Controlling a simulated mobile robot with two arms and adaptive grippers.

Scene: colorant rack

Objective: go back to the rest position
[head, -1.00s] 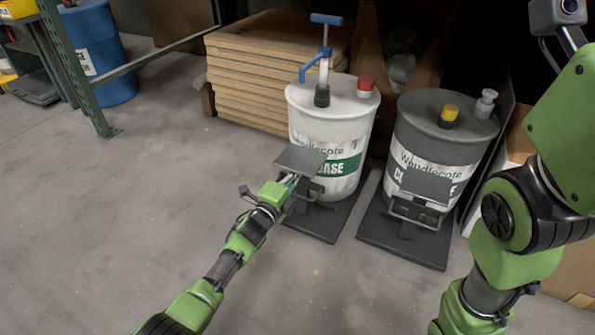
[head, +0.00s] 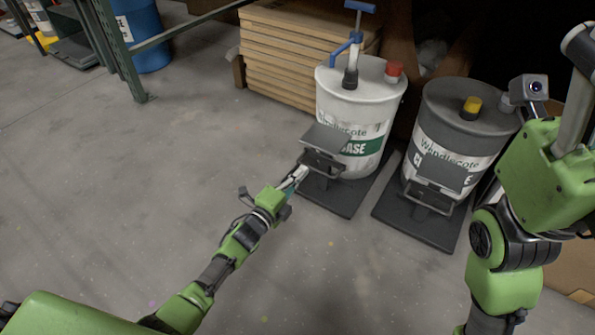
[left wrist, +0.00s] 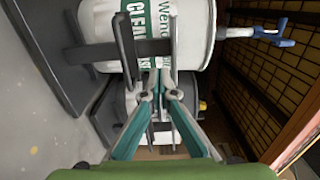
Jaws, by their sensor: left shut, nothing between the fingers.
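My left gripper (head: 302,172) is shut and empty, in front of the white drum (head: 338,105) labelled "Base". Its closed fingers (left wrist: 158,78) show in the left wrist view, close to the dark bracket (left wrist: 125,45) in front of that drum. In the head view the fingertips are near the grey plate (head: 326,137) on the drum's stand; I cannot tell if they touch. My right arm (head: 545,175) is folded upright at the right edge, and its gripper is out of view.
A dark grey drum (head: 450,115) with a yellow cap stands right of the white one on its own black base (head: 420,220). Stacked boards (head: 295,55) lie behind. A green rack post (head: 110,45) and a blue drum (head: 145,40) are at upper left. The floor at left is clear.

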